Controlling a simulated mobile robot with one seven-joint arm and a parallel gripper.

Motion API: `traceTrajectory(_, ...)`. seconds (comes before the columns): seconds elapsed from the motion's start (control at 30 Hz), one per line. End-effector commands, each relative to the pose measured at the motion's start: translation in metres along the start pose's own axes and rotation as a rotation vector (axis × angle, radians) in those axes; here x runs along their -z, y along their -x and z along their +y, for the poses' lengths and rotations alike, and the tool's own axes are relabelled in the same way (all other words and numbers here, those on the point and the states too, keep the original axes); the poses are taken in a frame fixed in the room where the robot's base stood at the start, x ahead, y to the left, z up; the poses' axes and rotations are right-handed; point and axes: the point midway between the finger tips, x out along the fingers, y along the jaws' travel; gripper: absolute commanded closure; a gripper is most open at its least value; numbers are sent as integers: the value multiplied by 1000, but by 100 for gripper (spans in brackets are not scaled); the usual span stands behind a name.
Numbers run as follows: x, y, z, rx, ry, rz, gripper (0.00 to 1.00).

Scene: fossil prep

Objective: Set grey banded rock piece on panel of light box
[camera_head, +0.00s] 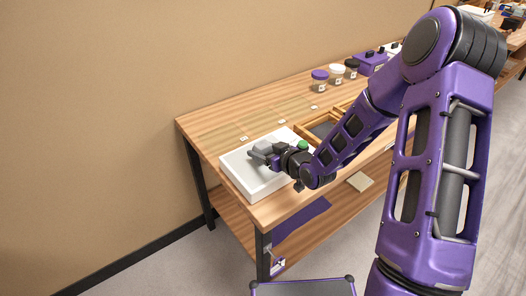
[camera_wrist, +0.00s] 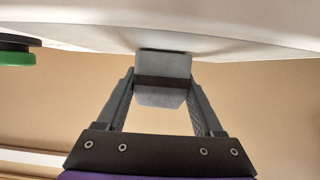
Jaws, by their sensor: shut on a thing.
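The grey banded rock piece (camera_wrist: 163,66) is pale grey with a dark band across it. My gripper (camera_wrist: 162,88) is shut on it, one finger on each side. In the head view my gripper (camera_head: 264,153) is over the white light box (camera_head: 249,184) at the near left of the bench, with the rock (camera_head: 262,146) at its tips. In the wrist view the rock's far end is at the light box's white surface (camera_wrist: 230,42), with a soft shadow beside it. I cannot tell whether they touch.
A green-and-black round thing (camera_wrist: 16,50) is near the light box; its green top shows beside my wrist (camera_head: 302,145). A wooden tray (camera_head: 318,130) lies behind my arm. A purple-lidded jar (camera_head: 320,80) and other jars stand at the back. The back-left bench top is mostly clear.

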Motion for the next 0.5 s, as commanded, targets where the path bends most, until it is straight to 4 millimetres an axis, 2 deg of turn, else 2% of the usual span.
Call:
traceTrajectory(0.37,-4,-2,0,-1,2,3,100)
traceTrajectory(0.4,-3,-1,0,-1,1,1,26)
traceTrajectory(0.5,-3,-1,0,-1,1,0,8)
